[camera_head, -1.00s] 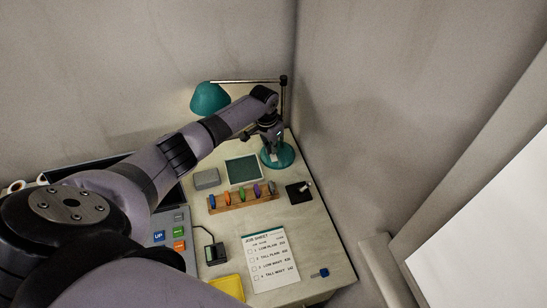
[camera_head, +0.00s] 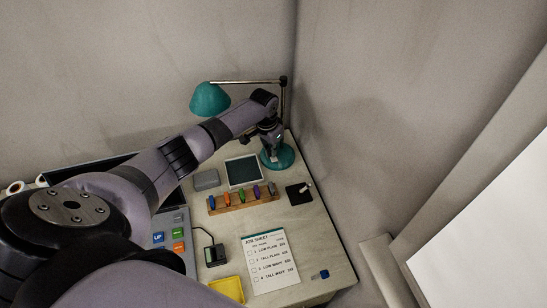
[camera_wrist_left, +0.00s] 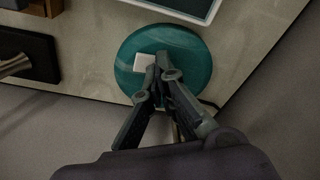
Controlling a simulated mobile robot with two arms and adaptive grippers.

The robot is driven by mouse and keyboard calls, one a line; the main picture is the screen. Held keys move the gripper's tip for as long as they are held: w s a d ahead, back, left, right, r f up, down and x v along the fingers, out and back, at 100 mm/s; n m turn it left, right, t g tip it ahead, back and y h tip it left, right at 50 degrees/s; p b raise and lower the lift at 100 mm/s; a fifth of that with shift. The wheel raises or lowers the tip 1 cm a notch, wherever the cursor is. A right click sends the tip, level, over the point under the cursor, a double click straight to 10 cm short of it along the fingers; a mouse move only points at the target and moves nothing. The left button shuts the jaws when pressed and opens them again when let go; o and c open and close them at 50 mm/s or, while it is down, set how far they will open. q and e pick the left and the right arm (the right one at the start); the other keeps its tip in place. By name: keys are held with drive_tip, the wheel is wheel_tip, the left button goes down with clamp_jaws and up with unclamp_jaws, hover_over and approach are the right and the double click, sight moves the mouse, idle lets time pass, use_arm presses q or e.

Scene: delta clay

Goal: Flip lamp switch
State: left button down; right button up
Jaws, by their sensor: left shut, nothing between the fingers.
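The desk lamp has a teal shade (camera_head: 209,99) on a dark jointed arm and a round teal base (camera_head: 284,160) at the back right corner of the desk. In the left wrist view the base (camera_wrist_left: 190,75) carries a small white switch (camera_wrist_left: 144,62). My left gripper (camera_head: 274,154) is over the lamp base. In the left wrist view its shut, empty fingers (camera_wrist_left: 157,64) are right beside the switch, overlapping its right edge. I cannot tell whether they touch it. The switch's tilt is not clear. My right gripper is not in view.
A framed green panel (camera_head: 243,171), a grey box (camera_head: 206,179) and a wooden rack (camera_head: 240,200) of coloured pieces stand near the lamp. A black pad with a small lever (camera_head: 299,193) is at the right. A job sheet (camera_head: 270,260) lies in front. Walls close the back and right.

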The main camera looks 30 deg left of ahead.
use_arm(q)
drive_tip(key=shift+r+p, duration=3.2)
drive_tip(key=shift+r, duration=0.25)
drive_tip(key=shift+f, duration=0.1)
drive_tip(key=shift+s, duration=0.1)
